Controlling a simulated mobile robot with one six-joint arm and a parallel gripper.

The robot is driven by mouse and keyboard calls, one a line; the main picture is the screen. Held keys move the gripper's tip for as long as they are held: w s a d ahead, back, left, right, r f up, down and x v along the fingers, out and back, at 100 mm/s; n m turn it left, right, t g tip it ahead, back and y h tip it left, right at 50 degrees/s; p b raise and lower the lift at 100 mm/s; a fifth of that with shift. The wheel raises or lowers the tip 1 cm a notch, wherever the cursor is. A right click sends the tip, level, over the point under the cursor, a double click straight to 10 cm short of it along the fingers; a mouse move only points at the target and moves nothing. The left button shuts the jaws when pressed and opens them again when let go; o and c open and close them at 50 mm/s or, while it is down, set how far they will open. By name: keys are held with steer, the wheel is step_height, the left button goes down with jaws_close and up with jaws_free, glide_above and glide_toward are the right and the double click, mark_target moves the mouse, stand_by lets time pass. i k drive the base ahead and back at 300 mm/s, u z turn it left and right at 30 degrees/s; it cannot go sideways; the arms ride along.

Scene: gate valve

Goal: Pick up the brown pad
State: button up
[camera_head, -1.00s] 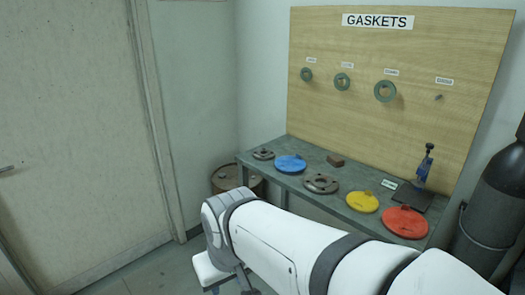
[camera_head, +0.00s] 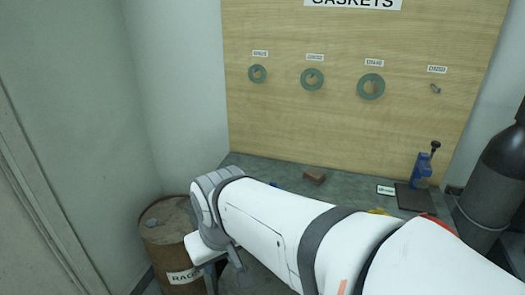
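A small brown block, which looks like the brown pad (camera_head: 314,176), lies on the grey-green bench (camera_head: 262,168) near its back edge, below the wooden gasket board. My white arm crosses the view in front of the bench and hides much of its top. My gripper (camera_head: 226,284) is at the lower left end of the arm, low in front of the bench and beside the drum, apart from the pad. Its fingers are partly cut off and I cannot tell how far apart they are.
A rusty drum labelled RAGS (camera_head: 172,240) stands left of the bench. Green gasket rings (camera_head: 371,86) hang on the board (camera_head: 290,120). A blue tool on a dark base (camera_head: 421,170) is at the bench's right, beside a dark gas cylinder (camera_head: 492,185). Coloured discs are mostly hidden behind my arm.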

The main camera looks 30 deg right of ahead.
mark_target(315, 176)
steer(key=z, duration=0.55)
steer(key=i, duration=0.9)
steer(key=z, duration=0.55)
steer(key=k, duration=0.9)
steer(key=z, duration=0.15)
steer(key=i, duration=0.9)
steer(key=u, duration=0.05)
